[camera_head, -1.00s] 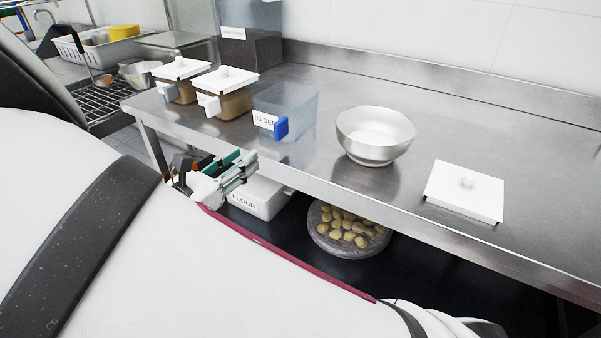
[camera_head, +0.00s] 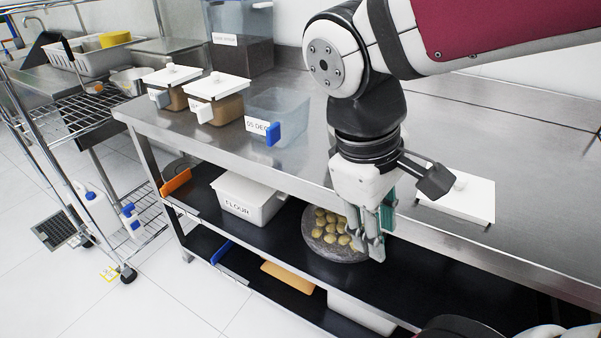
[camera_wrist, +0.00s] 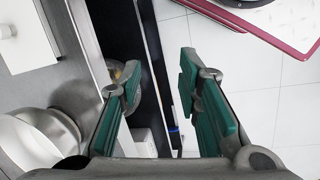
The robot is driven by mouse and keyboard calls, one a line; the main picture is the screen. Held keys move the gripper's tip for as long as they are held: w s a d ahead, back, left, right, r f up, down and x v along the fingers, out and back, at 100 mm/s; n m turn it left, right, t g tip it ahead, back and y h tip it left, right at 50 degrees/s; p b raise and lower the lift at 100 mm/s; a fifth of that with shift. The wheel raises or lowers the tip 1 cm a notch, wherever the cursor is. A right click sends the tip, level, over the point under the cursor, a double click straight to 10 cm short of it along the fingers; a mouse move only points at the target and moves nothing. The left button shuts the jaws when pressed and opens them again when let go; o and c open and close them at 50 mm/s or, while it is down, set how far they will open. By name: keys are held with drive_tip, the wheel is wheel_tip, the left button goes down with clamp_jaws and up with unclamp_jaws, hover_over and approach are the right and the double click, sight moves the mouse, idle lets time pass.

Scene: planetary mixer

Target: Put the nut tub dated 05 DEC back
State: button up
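The nut tub dated 05 DEC (camera_head: 288,108) is a clear, lidless container with a blue handle. It stands upright on the steel counter and looks empty. A white lid with a knob (camera_head: 470,200) lies on the counter to the right; it partly shows in the wrist view (camera_wrist: 30,45). My gripper (camera_head: 377,240) points down in front of the counter's edge, right of the tub and apart from it. In the wrist view my gripper (camera_wrist: 155,80) has its green-padded fingers spread, with nothing between them.
Two white-lidded tubs (camera_head: 215,95) stand left of the nut tub. A metal bowl (camera_wrist: 35,140) sits on the counter, hidden behind my arm in the head view. The shelf below holds a flour bin (camera_head: 245,195) and a round tray of dough balls (camera_head: 310,245). A wire rack (camera_head: 85,115) stands left.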

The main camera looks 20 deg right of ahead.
drive_tip(key=s+a+r+m+t+y, duration=0.1)
drive_tip(key=s+a+m+t+y, duration=0.1)
drive_tip(key=s+a+m, duration=0.2)
drive_tip(key=shift+s+r+y, duration=0.2)
drive_tip(key=shift+s+y, duration=0.2)
drive_tip(key=shift+s, duration=0.4)
wheel_tip(320, 180, up, 14)
drive_tip(key=t+p, duration=0.3)
drive_tip(key=p, duration=0.9)
drive_tip(key=shift+d+f, duration=0.25)
